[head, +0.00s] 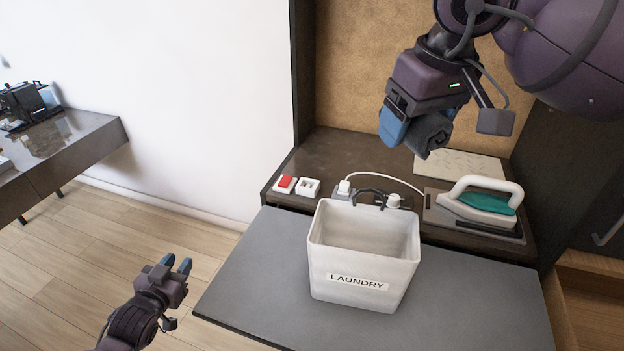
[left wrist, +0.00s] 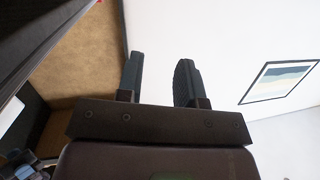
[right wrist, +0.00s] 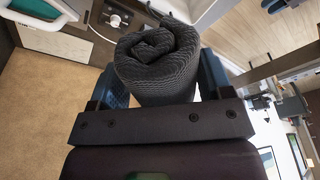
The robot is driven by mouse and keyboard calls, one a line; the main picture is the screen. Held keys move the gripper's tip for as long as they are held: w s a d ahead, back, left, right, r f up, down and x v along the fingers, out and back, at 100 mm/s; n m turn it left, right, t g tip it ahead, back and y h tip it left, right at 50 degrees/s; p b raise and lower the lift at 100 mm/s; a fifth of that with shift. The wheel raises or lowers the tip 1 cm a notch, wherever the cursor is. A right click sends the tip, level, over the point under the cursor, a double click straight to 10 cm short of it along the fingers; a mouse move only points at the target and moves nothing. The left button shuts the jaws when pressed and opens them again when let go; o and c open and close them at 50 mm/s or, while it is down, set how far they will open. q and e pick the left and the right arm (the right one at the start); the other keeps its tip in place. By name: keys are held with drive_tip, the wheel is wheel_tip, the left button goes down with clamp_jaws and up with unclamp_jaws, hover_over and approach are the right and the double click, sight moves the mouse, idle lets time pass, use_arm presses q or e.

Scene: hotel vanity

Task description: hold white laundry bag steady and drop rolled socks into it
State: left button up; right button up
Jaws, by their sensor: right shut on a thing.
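The white laundry bag (head: 340,288) stands upright on the grey mat, its top open and a LAUNDRY label on its front. A dark handle shows at its back rim. My right gripper (head: 408,135) is above and behind the bag, to its right, shut on the dark grey rolled socks (head: 433,130). The roll shows between the fingers in the right wrist view (right wrist: 158,60). My left gripper (head: 178,265) is low at the left, away from the bag. Its two fingers stand apart with nothing between them in the left wrist view (left wrist: 158,82).
An iron (head: 482,205) with a teal body and white handle rests on a stand at the right, behind the bag. A red switch (head: 285,184) and a socket (head: 308,187) sit on the dark ledge. The grey mat (head: 250,285) is clear left of the bag.

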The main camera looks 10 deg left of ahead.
use_arm(q)
drive_tip(key=w+d+r+m+t+h, duration=0.2)
drive_tip(key=w+d+r+m+h, duration=0.3)
drive_tip(key=d+r, duration=0.35)
drive_tip(key=w+d+r+m+t+h, duration=0.2)
drive_tip(key=w+d+r+m+h, duration=0.2)
drive_tip(key=d+r+h, duration=0.4)
drive_tip(key=s+d+r+m+g+h, duration=0.4)
drive_tip(key=d+r+m+g+h, duration=0.6)
drive_tip(key=d+m+g, duration=0.6)
drive_tip(key=s+d+m+g+y, duration=0.1)
drive_tip(key=s+m+g+y, duration=0.1)
drive_tip(key=m+g+y, duration=0.1)
drive_tip(key=s+d+m+g+y, duration=0.2)
drive_tip(key=m+g+y, duration=0.1)
drive_tip(key=m, duration=0.1)
drive_tip(key=s+d+f+m+g+y, duration=0.1)
drive_tip(key=s+d+m+g+y, duration=0.1)
drive_tip(key=m+g+y, duration=0.1)
drive_tip(key=shift+s+m+y, duration=0.3)
drive_tip(key=shift+m+y, duration=0.1)
drive_tip(key=a+f+t+y, duration=0.1)
drive_tip(key=a+f+y, duration=0.1)
drive_tip(key=y, duration=0.4)
drive_tip(key=r+t+y, duration=0.2)
drive_tip(key=t+y, duration=0.2)
drive_tip(key=y, duration=0.2)
hover_over(313, 223)
drive_tip(key=shift+a, duration=0.1)
wheel_tip(313, 223, down, 12)
